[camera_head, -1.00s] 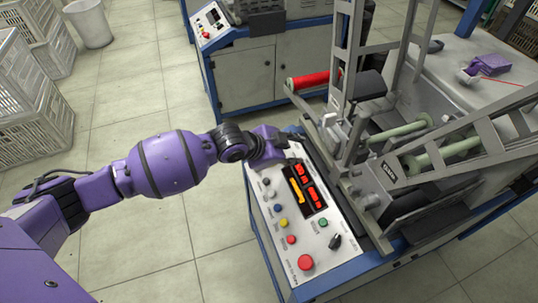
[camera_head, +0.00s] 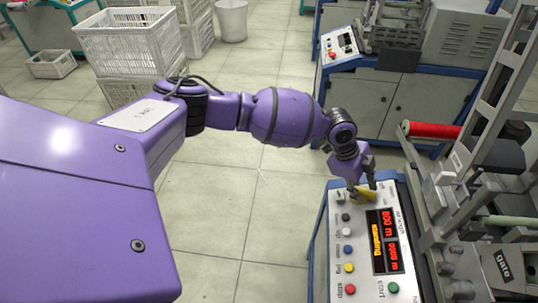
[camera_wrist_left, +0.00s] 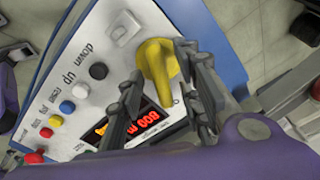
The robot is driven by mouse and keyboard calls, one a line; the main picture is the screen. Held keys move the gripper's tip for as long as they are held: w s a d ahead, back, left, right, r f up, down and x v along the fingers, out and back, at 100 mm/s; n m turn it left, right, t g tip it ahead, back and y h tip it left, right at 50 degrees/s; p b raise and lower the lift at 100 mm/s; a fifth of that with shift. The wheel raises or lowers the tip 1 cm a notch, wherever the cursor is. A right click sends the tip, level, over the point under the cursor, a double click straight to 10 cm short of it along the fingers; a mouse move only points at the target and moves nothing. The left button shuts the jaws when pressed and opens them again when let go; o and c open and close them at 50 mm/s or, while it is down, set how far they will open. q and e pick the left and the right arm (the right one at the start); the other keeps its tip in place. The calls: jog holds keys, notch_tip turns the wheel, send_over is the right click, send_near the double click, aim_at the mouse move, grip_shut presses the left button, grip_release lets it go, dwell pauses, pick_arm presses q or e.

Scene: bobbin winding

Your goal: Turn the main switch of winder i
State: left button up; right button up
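The winder's control panel (camera_head: 330,245) is at the lower right of the head view. Its yellow main switch (camera_head: 366,194) is at the far end, partly hidden by my left gripper (camera_head: 362,188). In the left wrist view the yellow switch (camera_wrist_left: 156,65) stands up from the panel between the fingers of my left gripper (camera_wrist_left: 165,95). The fingers are spread. The right finger is very close to the switch; whether it touches, I cannot tell. A gap shows between the left finger and the switch. My right gripper is not in view.
The panel has several buttons, including a black one (camera_wrist_left: 98,71), and a lit display (camera_head: 377,240). The winder's metal frame with a red bobbin (camera_head: 432,130) stands close on the right. White crates (camera_head: 135,45) and another winder (camera_head: 400,95) stand behind. Tiled floor is free to the left.

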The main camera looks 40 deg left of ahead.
pick_arm(q)
jog(key=shift+w+d+f, duration=0.25)
jog(key=shift+d+f, duration=0.05)
jog(key=shift+f, duration=0.25)
grip_shut()
